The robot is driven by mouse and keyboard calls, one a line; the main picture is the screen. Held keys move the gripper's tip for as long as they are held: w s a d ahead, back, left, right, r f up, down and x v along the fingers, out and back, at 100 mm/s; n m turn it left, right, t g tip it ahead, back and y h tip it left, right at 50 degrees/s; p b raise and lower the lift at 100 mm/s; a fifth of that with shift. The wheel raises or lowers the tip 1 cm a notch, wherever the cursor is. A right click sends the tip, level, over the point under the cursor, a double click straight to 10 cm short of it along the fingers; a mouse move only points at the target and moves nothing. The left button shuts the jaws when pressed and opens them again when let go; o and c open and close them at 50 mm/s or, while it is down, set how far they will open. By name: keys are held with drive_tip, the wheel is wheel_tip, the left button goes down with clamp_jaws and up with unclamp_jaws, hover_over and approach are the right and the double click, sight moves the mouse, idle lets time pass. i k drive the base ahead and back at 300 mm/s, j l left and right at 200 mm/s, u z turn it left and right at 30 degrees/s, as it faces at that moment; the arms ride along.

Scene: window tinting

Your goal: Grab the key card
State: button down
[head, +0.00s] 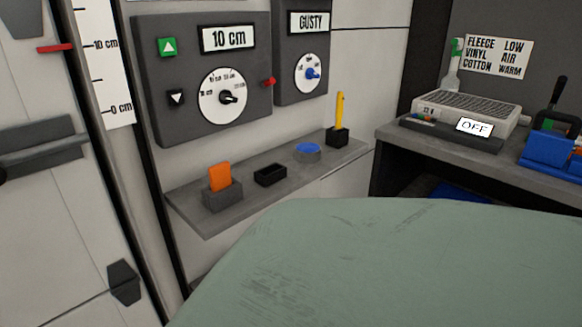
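An orange card (219,177), which looks like the key card, stands upright in a small dark grey holder (222,199). Its lower part is hidden inside the holder. The holder sits near the left end of a narrow grey wall shelf (245,206). My gripper is not in view, so its position relative to the card cannot be told.
Right of the card are a black tray (270,175), a blue-topped round button (307,152) and a yellow stick in a black holder (338,136). Dial panels (217,82) hang above. A large grey-green surface (380,260) fills the lower right foreground.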

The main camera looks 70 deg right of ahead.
sight(219, 175)
drive_tip(key=z, duration=2.5)
drive_tip(key=k+j+z, duration=0.2)
drive_tip(key=j+z, duration=0.25)
drive_tip(key=j, duration=0.15)
drive_tip(key=k+j+z, duration=0.2)
drive_tip(key=i+j, duration=0.1)
